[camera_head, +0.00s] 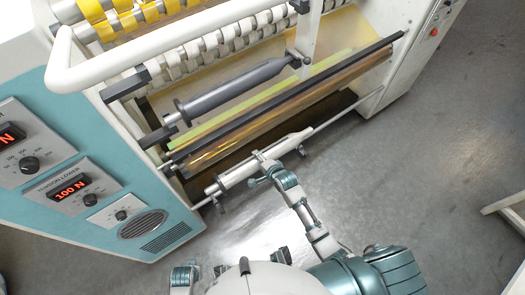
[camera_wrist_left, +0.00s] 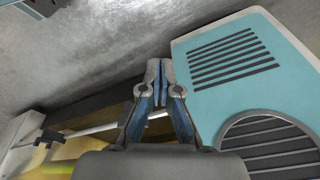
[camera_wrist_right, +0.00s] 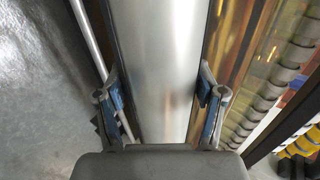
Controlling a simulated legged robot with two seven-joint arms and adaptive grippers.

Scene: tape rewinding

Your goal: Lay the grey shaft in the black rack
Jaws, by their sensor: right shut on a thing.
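The light grey shaft (camera_head: 240,174) lies slanted along the front of the machine in the head view. My right gripper (camera_head: 264,168) is shut on its middle. In the right wrist view the shaft (camera_wrist_right: 165,60) runs between the two fingers (camera_wrist_right: 160,95). Dark hook-like brackets (camera_head: 219,203) show close below the shaft's ends; I cannot tell whether they are the black rack or whether the shaft touches them. My left gripper (camera_wrist_left: 155,68) is shut and empty in its wrist view, beside the teal machine panel.
A darker grey roller (camera_head: 235,88) sits higher in the machine (camera_head: 88,140), above a black bar (camera_head: 290,95) and amber film (camera_head: 300,108). A thin white rail (camera_head: 345,112) runs along the machine's front.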

